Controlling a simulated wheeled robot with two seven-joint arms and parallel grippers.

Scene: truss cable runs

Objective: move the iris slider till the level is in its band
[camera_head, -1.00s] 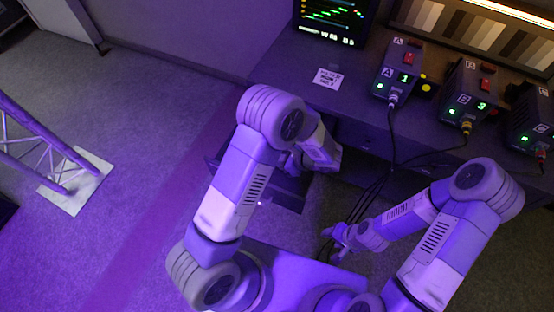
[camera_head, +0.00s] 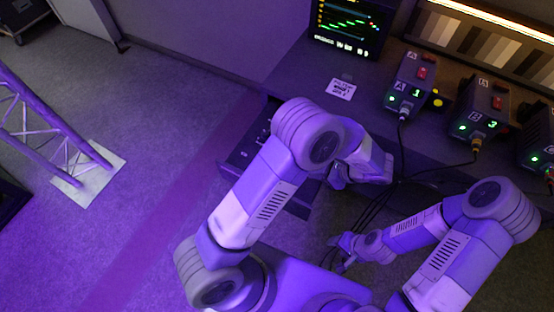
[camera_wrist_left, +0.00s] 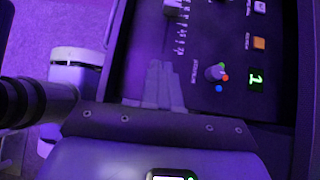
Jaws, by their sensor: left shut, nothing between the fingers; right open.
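In the left wrist view, a dark control panel (camera_wrist_left: 205,105) carries a pale slider cap (camera_wrist_left: 173,8) beside a tick scale at the top edge; its label is too small to read. My left gripper (camera_wrist_left: 160,68) is shut and empty, its fingertips over the panel below the slider cap and apart from it in the picture. In the head view my left gripper (camera_head: 337,182) is at the desk's front edge, partly hidden by its arm. The monitor (camera_head: 350,28) shows a green stepped trace; its band is too small to judge. My right gripper (camera_head: 342,243) is open, low and near dark cables.
On the panel are a round knob (camera_wrist_left: 215,72), an orange button (camera_wrist_left: 259,43) and a green "1" display (camera_wrist_left: 257,78). Several control boxes, such as box A (camera_head: 410,85), stand on the desk with cables hanging down. A truss (camera_head: 50,130) stands on the floor at left.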

